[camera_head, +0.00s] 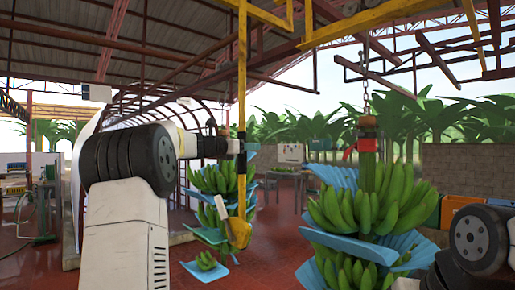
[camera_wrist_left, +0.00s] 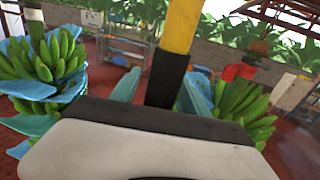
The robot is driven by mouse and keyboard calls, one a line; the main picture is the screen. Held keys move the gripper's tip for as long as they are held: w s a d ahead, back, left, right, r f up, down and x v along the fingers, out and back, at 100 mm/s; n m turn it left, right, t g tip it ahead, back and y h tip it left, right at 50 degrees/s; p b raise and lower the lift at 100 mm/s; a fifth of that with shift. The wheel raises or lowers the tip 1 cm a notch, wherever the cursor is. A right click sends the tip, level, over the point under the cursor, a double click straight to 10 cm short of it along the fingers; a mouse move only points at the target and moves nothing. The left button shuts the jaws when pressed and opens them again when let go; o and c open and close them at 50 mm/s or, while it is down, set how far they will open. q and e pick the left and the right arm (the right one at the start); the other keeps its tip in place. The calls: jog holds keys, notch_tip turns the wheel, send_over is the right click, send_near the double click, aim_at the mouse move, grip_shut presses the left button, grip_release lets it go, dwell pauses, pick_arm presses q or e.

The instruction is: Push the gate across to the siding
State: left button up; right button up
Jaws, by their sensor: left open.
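A yellow pole (camera_head: 242,75) hangs from the yellow overhead rail (camera_head: 350,24); it appears to be the gate's handle. It has a black section, seen in the left wrist view (camera_wrist_left: 165,80), and a yellow part shows below it in the head view. My left gripper (camera_head: 243,147) is at the black section. In the left wrist view its blue fingers (camera_wrist_left: 160,92) stand apart on either side of the pole, the jaws open. Contact cannot be told. The siding is not clearly identifiable among the overhead rails. My right arm shows at the lower right; its gripper is out of view.
A large green banana bunch (camera_head: 365,205) with blue sheets hangs by a chain at right. Another bunch (camera_head: 212,180) hangs just behind the pole. A grey block wall (camera_head: 465,170) stands at the far right. Red floor (camera_head: 275,245) is open between the bunches.

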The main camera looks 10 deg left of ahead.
pick_arm(q)
jog(key=shift+w, duration=0.1)
grip_shut()
dwell(1.4)
